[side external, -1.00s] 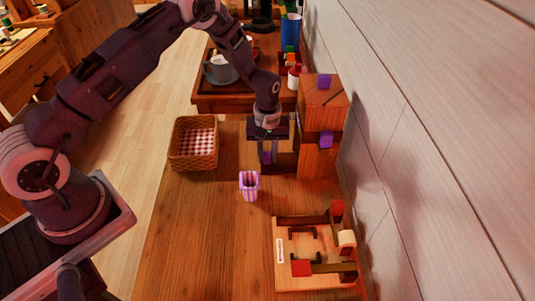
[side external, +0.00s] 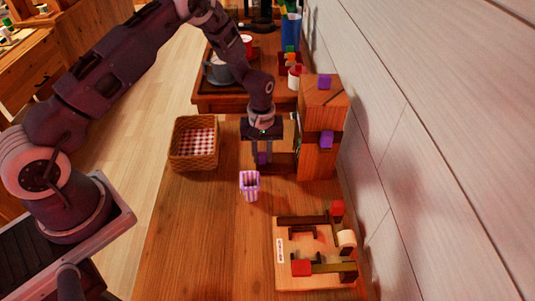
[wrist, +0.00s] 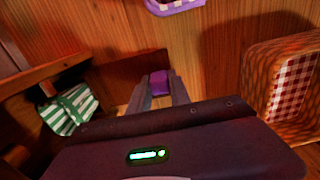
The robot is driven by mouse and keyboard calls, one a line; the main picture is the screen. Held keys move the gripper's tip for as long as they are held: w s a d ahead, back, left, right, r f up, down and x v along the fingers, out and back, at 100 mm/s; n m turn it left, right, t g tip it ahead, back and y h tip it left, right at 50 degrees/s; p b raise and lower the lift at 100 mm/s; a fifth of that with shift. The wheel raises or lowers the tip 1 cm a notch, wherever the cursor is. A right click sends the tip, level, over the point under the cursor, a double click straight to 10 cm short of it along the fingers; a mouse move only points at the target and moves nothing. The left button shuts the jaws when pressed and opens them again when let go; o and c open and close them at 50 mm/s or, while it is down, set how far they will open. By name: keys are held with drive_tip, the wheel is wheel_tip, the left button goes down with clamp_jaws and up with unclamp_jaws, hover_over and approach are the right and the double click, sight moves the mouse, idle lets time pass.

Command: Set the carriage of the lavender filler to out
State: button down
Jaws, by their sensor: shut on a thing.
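The lavender filler is a wooden tower (side external: 316,158) near the wall, with a purple block on top (side external: 324,82) and another purple block (side external: 326,139) on its front. A low wooden part reaches left from its base. A purple knob (side external: 262,158), apparently the carriage's handle, is at that part's left end. My gripper (side external: 262,161) points down and is shut on this knob. In the wrist view the purple knob (wrist: 159,82) sits between the fingertips (wrist: 158,88). The fingers partly hide the carriage.
A purple-and-white striped cup (side external: 249,187) stands just in front of the gripper. A wicker basket (side external: 178,158) with checked lining is to the left. A wooden device with red knobs (side external: 285,279) is at the front right. A green-striped object (wrist: 70,108) shows in the wrist view.

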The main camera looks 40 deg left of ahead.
drive_tip(key=s+a, duration=0.6)
drive_tip(key=shift+a, duration=0.1)
drive_tip(key=c, duration=1.3)
unclamp_jaws()
drive_tip(key=shift+o, duration=0.5)
drive_tip(key=shift+r, duration=0.15)
wheel_tip(320, 180, up, 7)
